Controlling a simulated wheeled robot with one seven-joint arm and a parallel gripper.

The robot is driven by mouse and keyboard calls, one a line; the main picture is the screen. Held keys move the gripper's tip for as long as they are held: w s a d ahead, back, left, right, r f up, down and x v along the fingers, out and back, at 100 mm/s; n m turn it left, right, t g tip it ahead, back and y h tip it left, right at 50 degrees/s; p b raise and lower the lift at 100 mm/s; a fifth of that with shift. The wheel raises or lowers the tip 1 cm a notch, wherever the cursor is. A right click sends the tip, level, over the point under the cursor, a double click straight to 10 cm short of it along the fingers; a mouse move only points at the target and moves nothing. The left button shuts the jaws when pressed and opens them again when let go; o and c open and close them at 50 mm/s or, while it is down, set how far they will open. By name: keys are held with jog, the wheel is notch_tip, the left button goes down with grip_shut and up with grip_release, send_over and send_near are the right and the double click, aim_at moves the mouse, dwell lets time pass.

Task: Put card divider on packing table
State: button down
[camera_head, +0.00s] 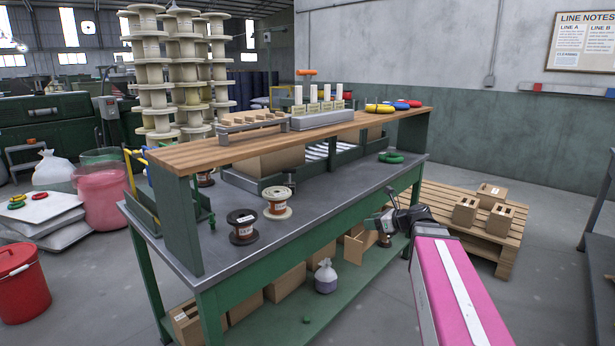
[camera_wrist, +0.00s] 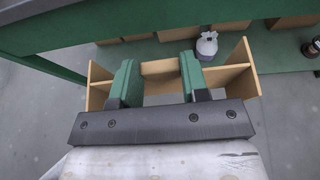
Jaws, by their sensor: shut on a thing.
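The card divider (camera_wrist: 241,82) is tan cardboard with crossing panels. In the wrist view my gripper (camera_wrist: 158,78) has its green fingers shut on the divider's middle panel, with side panels sticking out left and right. In the head view, my gripper (camera_head: 374,222) is in front of the packing table's right front side, below the tabletop's level, and the divider (camera_head: 353,248) shows beside it, partly hidden. The packing table (camera_head: 290,232) has a grey top, green legs and a raised wooden shelf.
Dark spool (camera_head: 242,227) and copper spool (camera_head: 277,203) stand on the tabletop's left part. A green ring (camera_head: 390,157) lies at its far right. The front middle of the top is clear. The lower shelf (camera_head: 345,288) holds cartons and a white bag (camera_head: 326,276). A pallet (camera_head: 462,220) stands right.

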jog(key=w+a+r, duration=0.3)
jog(key=w+r, duration=0.1)
jog(key=r, duration=0.2)
jog(key=w+a+r, duration=0.3)
jog(key=r, duration=0.4)
jog(key=w+a, duration=1.1)
jog(key=a, duration=0.3)
jog(key=shift+f+t, duration=0.3)
jog(key=shift+a, duration=0.1)
jog(key=c, duration=0.6)
grip_release()
jog(key=shift+f, duration=0.1)
jog(key=s+d, duration=0.3)
jog(key=d, duration=0.1)
jog(key=s+d+r, duration=0.1)
jog(key=s+d, duration=0.5)
jog(key=d, duration=0.1)
jog(key=shift+d+r, duration=0.15)
jog(key=shift+d, duration=0.2)
